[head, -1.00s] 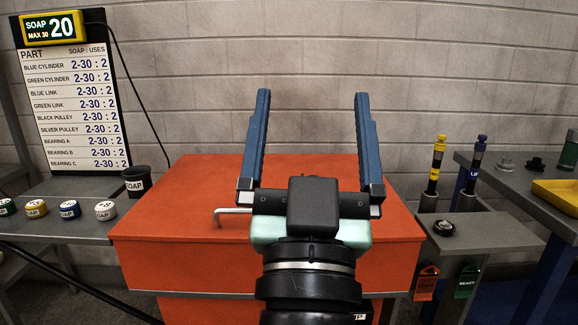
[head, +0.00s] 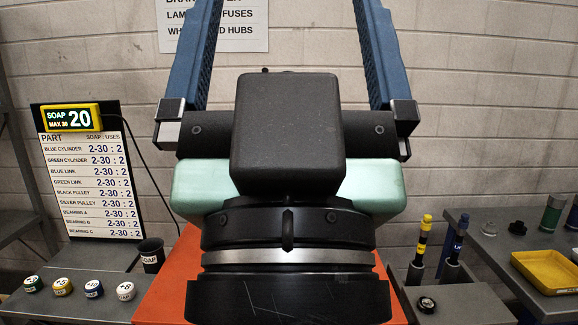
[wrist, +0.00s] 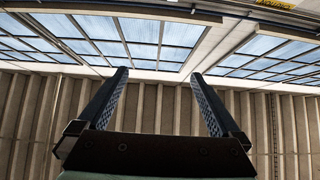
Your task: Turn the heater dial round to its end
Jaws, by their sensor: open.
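My gripper (head: 288,55) fills the middle of the head view, close to the camera, with its two blue fingers pointing up and spread wide apart. Nothing is between them. In the wrist view my gripper (wrist: 160,100) is also open and empty, facing skylights and a ribbed wall. No heater dial can be made out in either view. The orange cabinet (head: 165,290) is mostly hidden behind my arm, and I cannot tell whether a dial is on it.
A brick wall closes the back.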

